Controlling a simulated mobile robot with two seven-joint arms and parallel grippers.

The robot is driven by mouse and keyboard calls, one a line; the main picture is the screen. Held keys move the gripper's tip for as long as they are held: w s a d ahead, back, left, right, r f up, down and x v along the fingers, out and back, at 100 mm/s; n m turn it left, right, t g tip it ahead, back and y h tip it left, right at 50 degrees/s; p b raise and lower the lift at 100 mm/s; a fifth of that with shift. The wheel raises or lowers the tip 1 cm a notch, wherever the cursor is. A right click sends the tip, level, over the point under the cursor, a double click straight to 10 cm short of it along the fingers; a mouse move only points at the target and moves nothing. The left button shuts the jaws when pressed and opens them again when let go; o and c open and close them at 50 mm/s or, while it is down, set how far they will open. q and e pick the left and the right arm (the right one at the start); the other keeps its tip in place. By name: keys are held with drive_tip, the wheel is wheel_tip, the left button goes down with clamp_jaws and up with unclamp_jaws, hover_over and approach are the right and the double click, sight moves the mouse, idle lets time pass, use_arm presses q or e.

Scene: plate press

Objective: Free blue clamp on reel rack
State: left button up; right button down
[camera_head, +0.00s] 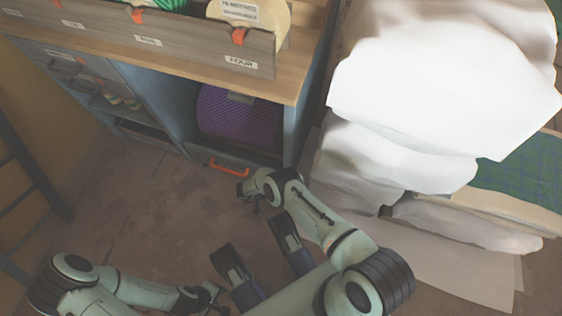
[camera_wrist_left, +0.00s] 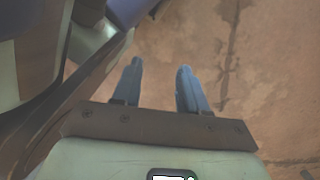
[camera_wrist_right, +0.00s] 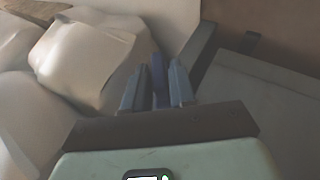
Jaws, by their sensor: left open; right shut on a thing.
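The reel rack (camera_head: 185,45) is a long grey-brown holder with labels on the wooden bench top. Orange clamps (camera_head: 239,36) sit on its front edge; I see no blue clamp on the part of the rack in view. My right gripper (camera_wrist_right: 157,72) is shut on a slim dark blue piece (camera_wrist_right: 160,82), which looks like the blue clamp, mostly hidden between the fingers. In the head view the right gripper (camera_head: 247,193) is low in front of the cabinet, away from the rack. My left gripper (camera_wrist_left: 160,67) is open and empty above the floor; it also shows in the head view (camera_head: 212,290).
A purple roll (camera_head: 238,118) lies in the open cabinet bay, above a drawer with an orange handle (camera_head: 228,168). Large white sacks (camera_head: 440,90) are stacked at the right. A ladder-like frame (camera_head: 30,190) stands at the left. The floor (camera_head: 150,215) between is clear.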

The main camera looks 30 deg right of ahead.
idle(0.3)
drive_tip(key=c, duration=1.1)
unclamp_jaws()
use_arm(q)
drive_tip(key=shift+t, duration=0.6)
drive_tip(key=w, duration=0.1)
drive_tip(key=w+r+p, duration=0.1)
drive_tip(key=w+p, duration=0.1)
drive_tip(key=shift+w+d+r, duration=0.25)
drive_tip(key=shift+w+r, duration=0.1)
drive_tip(key=shift+r, duration=0.05)
use_arm(e)
drive_tip(key=v, duration=1.3)
drive_tip(key=shift+a+r, duration=0.1)
drive_tip(key=shift+r, duration=0.05)
